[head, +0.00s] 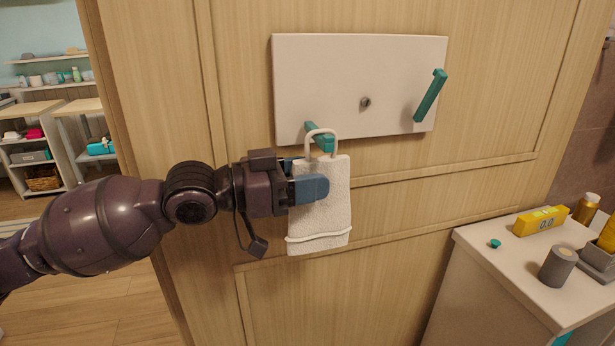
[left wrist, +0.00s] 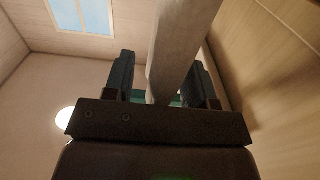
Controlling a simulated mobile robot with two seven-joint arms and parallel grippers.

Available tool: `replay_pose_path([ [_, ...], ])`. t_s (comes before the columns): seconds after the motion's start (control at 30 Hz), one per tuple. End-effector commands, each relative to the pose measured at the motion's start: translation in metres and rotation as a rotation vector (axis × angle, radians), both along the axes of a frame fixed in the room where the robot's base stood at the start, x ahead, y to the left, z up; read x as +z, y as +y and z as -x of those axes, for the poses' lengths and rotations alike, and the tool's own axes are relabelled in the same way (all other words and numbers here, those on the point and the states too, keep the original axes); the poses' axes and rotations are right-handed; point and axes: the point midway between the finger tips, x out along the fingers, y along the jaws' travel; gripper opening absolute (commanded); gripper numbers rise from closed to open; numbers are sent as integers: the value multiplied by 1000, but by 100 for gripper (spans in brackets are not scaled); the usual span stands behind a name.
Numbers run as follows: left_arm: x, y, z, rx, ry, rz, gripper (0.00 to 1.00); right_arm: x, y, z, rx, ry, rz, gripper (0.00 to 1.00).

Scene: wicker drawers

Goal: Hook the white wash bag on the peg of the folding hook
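The white wash bag (head: 322,215) hangs upright in front of the white board, with its stiff loop (head: 321,132) at the top. The teal peg (head: 325,144) of the lower left hook shows inside the loop, which appears to be around it. Whether the loop rests on the peg is hard to tell. My left gripper (head: 308,188) is at the bag's upper left edge, one blue finger in front of it. In the left wrist view the bag (left wrist: 180,40) stands between the two fingers (left wrist: 160,80), with a gap beside the left finger. My right gripper is not in view.
The white board (head: 300,70) is on a wooden panel and carries a second teal hook (head: 431,95), tilted, at right, and a small round metal piece (head: 365,103). A white counter (head: 510,270) at right holds a yellow device (head: 541,221) and a grey cylinder (head: 557,266).

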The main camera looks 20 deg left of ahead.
Motion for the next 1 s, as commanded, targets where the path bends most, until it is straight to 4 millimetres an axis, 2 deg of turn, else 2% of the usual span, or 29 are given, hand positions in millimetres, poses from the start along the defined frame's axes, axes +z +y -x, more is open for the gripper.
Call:
replay_pose_path([
  [0.47,-1,4,2,1,1,-2,61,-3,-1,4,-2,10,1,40],
  [1.0,-2,43,28,1,1,-5,61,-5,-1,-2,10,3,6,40],
])
